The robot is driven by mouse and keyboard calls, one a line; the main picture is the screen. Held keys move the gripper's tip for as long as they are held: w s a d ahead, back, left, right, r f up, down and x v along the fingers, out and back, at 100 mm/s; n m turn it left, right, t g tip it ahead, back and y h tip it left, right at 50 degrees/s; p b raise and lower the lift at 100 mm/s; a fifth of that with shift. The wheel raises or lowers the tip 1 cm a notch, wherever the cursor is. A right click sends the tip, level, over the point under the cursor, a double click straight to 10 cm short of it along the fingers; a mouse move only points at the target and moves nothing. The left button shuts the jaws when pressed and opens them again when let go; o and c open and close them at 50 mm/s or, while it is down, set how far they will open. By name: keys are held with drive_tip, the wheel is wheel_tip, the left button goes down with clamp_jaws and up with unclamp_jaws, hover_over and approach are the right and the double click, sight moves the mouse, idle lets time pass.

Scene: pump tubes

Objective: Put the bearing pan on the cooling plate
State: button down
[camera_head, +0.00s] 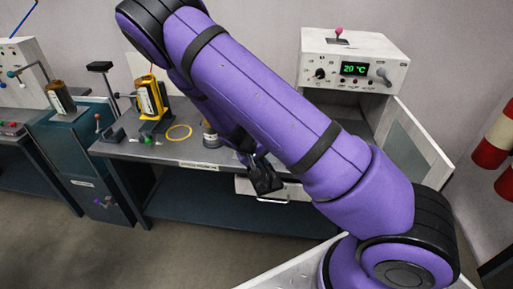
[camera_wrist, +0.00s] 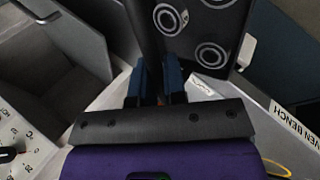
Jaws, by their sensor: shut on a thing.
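The bearing pan (camera_wrist: 185,48) is dark, with several pale ringed bearings, and fills the upper middle of the wrist view. My gripper (camera_wrist: 158,76) is shut on a dark bar that seems to be the pan's handle, between its blue fingers. In the head view my gripper (camera_head: 262,176) is a dark shape below my purple arm, over the front edge of the bench; I cannot separate the pan from it there. I cannot make out the cooling plate with certainty; my arm hides part of the bench.
The white oven (camera_head: 350,50) reads 20 °C, and its door (camera_head: 412,150) stands open at the right. The oven bench (camera_head: 165,150) carries a yellow ring (camera_head: 179,132), a yellow-black pump part (camera_head: 151,98) and a small grey cylinder (camera_head: 210,135). The floor in front is clear.

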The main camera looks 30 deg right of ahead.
drive_tip(key=shift+w+a+r, duration=0.2)
drive_tip(key=shift+w+r, duration=0.35)
drive_tip(key=shift+w, duration=0.3)
drive_tip(key=w+d+r+n+t+y, duration=0.2)
drive_tip(key=d+n+y, duration=0.3)
drive_tip(key=n, duration=0.7)
drive_tip(key=w+d+r+n+t+y, duration=0.3)
drive_tip(key=d+n, duration=0.5)
drive_tip(key=n, duration=0.4)
drive_tip(key=shift+d+r+n+t+y, duration=0.15)
drive_tip(key=shift+d+n+t+y, duration=0.2)
drive_tip(key=shift+t+y, duration=0.55)
drive_tip(key=shift+d+n+y, duration=0.35)
drive_tip(key=shift+n+y, duration=0.05)
drive_tip(key=shift+n, duration=0.05)
